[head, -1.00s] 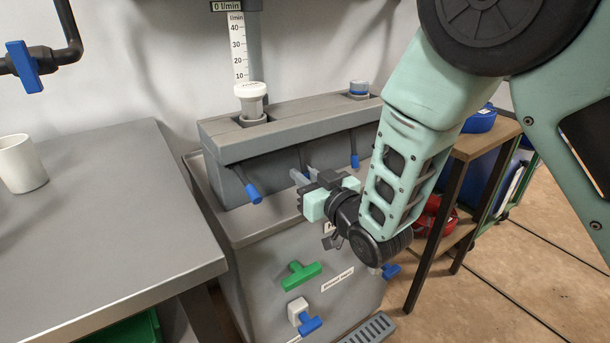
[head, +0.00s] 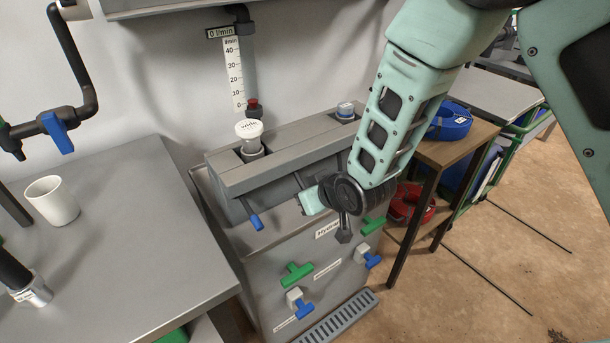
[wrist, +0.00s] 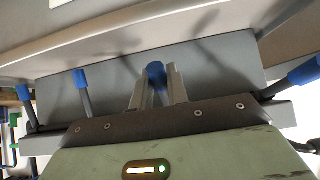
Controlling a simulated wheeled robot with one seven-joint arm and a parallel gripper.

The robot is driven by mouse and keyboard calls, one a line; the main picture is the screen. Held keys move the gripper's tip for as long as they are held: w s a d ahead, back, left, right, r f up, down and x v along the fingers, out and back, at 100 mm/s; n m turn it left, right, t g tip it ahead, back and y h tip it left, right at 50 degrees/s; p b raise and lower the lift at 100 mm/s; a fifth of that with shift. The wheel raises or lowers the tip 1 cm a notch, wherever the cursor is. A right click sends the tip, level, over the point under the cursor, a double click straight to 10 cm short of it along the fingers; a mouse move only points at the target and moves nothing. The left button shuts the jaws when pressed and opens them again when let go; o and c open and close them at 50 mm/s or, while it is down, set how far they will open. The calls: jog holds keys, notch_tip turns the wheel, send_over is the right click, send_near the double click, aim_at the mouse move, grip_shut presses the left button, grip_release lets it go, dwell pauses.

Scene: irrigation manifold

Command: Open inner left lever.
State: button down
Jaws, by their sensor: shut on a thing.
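The grey manifold box (head: 262,180) has a row of blue-tipped levers along its front. The leftmost lever (head: 256,222) hangs down with its blue tip free, left of my gripper (wrist: 156,88). In the wrist view my gripper's two fingers are closed around another lever (wrist: 156,70), its blue tip showing between them. From the head, this is the second lever from the left; only part of a dark rod (head: 298,181) shows there. My wrist hides the fingertips in the head view. In the wrist view, free blue-tipped levers stand at left (wrist: 82,80) and right (wrist: 303,71).
The flow scale (head: 236,75) reads 0 l/min. Green (head: 297,273) and blue (head: 303,309) handles stick out below. A workbench (head: 130,225) with a white cup (head: 52,200) is left.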

jog(key=r+g+h+p, duration=0.1)
jog(key=p, duration=0.1)
jog(key=r+g+p, duration=0.1)
jog(key=p, duration=0.2)
jog(key=shift+s+d+r+g+h, duration=0.2)
jog(key=shift+s+g+h, duration=0.1)
jog(key=shift+s+h, duration=0.1)
jog(key=shift+g+p, duration=0.4)
jog(key=shift+p, duration=0.2)
jog(key=c, duration=1.4)
grip_release()
jog(key=shift+r, duration=0.1)
jog(key=v, duration=1.7)
jog(key=shift+a+r, duration=0.2)
jog(key=shift+r, duration=0.05)
jog(key=s+d+r+g+h, duration=0.1)
jog(key=s+d+r, duration=0.1)
jog(key=s, duration=0.5)
jog(key=s+d+r+g+h+p, duration=0.1)
jog(key=s+d+g, duration=0.1)
jog(key=s, duration=0.5)
jog(key=s+d+r+g, duration=0.1)
jog(key=s+d+r, duration=0.1)
jog(key=s, duration=0.5)
jog(key=shift+s+d+r+n+h, duration=0.1)
jog(key=shift+d+r+n+h, duration=0.3)
jog(key=shift+d, duration=0.35)
